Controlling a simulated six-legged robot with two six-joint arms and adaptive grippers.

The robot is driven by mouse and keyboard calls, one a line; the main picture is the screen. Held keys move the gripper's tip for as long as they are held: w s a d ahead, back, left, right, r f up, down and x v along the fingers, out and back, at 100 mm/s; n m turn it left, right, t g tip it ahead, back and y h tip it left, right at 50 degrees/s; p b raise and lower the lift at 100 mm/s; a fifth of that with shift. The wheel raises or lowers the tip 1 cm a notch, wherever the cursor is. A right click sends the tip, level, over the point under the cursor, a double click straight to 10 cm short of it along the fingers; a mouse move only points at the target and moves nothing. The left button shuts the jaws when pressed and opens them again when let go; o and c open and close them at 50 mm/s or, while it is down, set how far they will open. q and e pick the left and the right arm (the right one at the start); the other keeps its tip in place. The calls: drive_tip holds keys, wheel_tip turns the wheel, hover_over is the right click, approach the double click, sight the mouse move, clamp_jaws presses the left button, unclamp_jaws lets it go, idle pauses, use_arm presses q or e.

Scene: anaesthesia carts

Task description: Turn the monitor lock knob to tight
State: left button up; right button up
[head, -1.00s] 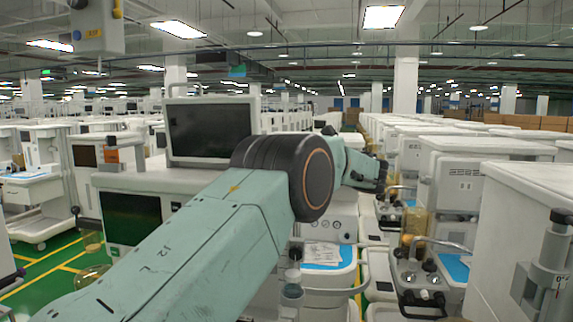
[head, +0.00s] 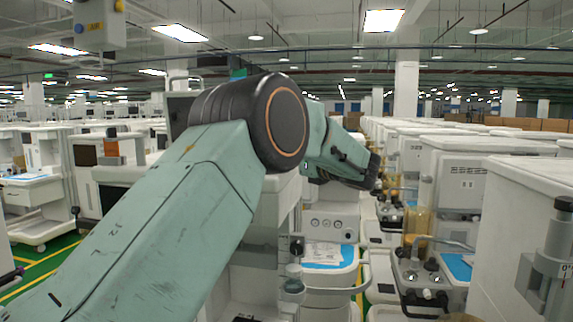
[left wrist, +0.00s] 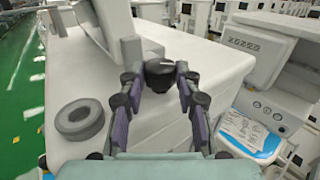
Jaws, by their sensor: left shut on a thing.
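The monitor lock knob (left wrist: 159,76) is a round black knob with a white mark, at the upper middle of the left wrist view. It sits by a white bracket above the cart's white top (left wrist: 110,150). My left gripper (left wrist: 157,73) has its purple-padded fingers on either side of the knob and is shut on it. In the head view my left arm reaches across the middle, and its elbow hides most of the monitor (head: 178,118). The knob cannot be made out in the head view. My right gripper does not show.
A dark grey ring (left wrist: 80,119) lies on the cart top. A blue-topped tray (left wrist: 250,137) with papers is at lower right in the wrist view. Other white carts (head: 490,160) line the right side. Green floor (head: 45,265) shows at left.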

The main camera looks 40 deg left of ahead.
use_arm(q)
drive_tip(key=shift+s+r+m+t+b, duration=0.15)
drive_tip(key=shift+m+t+b, duration=0.15)
drive_tip(key=shift+t, duration=0.3)
drive_tip(key=o, duration=1.2)
drive_tip(key=shift+d, duration=0.1)
drive_tip(key=shift+c, duration=0.2)
drive_tip(key=s+d, duration=0.2)
drive_tip(key=d, duration=0.9)
drive_tip(key=shift+d, duration=0.3)
drive_tip(key=shift+s, duration=0.1)
